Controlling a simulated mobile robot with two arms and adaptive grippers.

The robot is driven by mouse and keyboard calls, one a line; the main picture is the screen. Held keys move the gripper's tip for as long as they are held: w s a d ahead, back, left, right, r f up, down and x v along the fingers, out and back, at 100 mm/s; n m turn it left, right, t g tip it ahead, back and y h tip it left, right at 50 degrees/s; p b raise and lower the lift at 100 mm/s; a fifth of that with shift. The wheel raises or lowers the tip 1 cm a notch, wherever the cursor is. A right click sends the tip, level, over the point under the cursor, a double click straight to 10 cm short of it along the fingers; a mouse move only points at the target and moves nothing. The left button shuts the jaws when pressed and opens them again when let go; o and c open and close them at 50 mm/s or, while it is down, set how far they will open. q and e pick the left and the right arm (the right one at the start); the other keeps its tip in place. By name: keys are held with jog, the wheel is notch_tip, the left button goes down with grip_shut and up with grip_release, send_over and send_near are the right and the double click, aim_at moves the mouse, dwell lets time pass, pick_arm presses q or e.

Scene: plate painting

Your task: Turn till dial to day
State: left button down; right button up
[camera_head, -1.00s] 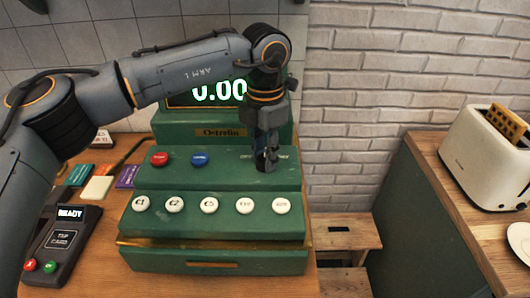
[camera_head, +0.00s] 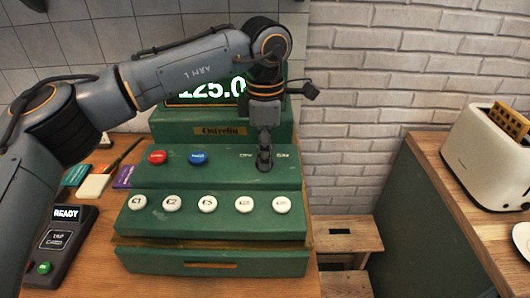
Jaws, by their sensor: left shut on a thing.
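The green till (camera_head: 210,262) stands on the wooden counter, with a red button (camera_head: 157,157), a blue button (camera_head: 198,158) and a row of white keys on its front. Its lit display reads about 125.0, partly covered by my left arm. My left gripper (camera_head: 264,163) points down at the right of the upper panel, shut on the till dial. The gripper hides most of the dial. Small lettering shows on the panel above and beside it, too small to read surely. My right gripper is not in view.
A card reader (camera_head: 62,240) showing READY lies left of the till, with coloured cards (camera_head: 93,187) behind it. A wooden stool (camera_head: 345,238) stands to the right, below a brick wall. A toaster (camera_head: 483,160) sits on the right counter.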

pick_arm(q)
jog(key=shift+m, duration=0.7)
jog(key=c, duration=1.1)
grip_release()
jog(key=shift+o, duration=0.2)
notch_tip(320, 180, up, 12)
